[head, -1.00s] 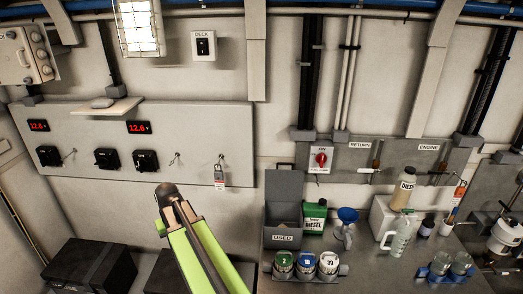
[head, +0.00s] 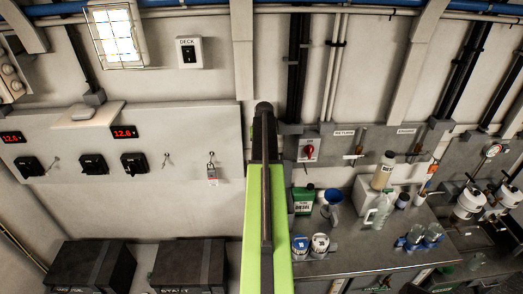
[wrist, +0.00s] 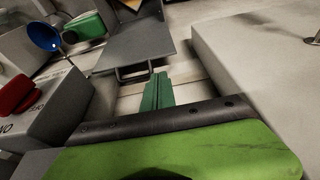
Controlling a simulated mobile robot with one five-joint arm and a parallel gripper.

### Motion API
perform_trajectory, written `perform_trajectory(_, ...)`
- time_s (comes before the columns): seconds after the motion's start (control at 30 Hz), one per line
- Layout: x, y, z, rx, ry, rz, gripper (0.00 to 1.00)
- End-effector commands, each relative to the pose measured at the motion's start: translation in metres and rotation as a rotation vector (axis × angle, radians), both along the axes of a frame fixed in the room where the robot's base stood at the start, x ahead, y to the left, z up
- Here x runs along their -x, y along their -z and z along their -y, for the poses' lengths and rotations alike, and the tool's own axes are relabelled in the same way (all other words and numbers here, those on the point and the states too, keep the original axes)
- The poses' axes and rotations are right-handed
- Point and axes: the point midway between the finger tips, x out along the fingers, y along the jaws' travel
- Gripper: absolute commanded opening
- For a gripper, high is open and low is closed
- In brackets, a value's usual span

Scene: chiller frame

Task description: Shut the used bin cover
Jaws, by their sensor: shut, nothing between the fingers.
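The used bin cover (wrist: 140,42) is a flat grey panel in the wrist view, standing open with a dark bar handle (wrist: 133,73) along its near edge. Part of the bin's inside, with something brown in it, shows at the top of that view. My gripper (wrist: 157,80) has dark green fingers, shut and empty, pointing at the cover just beside the handle. I cannot tell whether they touch it. In the head view my arm hides the bin and its cover.
A red switch (head: 309,151) is on the wall behind. Black boxes (head: 92,266) lie low at the left.

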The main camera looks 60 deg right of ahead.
Motion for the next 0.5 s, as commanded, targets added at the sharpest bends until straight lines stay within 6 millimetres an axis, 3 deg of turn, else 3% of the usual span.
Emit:
perform_trajectory(0.03, -0.003, 0.018, 0.002, 0.000, -0.001, 0.000, 0.00)
perform_trajectory(0.3, -0.015, 0.068, 0.013, 0.000, -0.005, 0.000, 0.00)
perform_trajectory(0.5, -0.018, 0.076, 0.015, 0.000, -0.006, 0.000, 0.00)
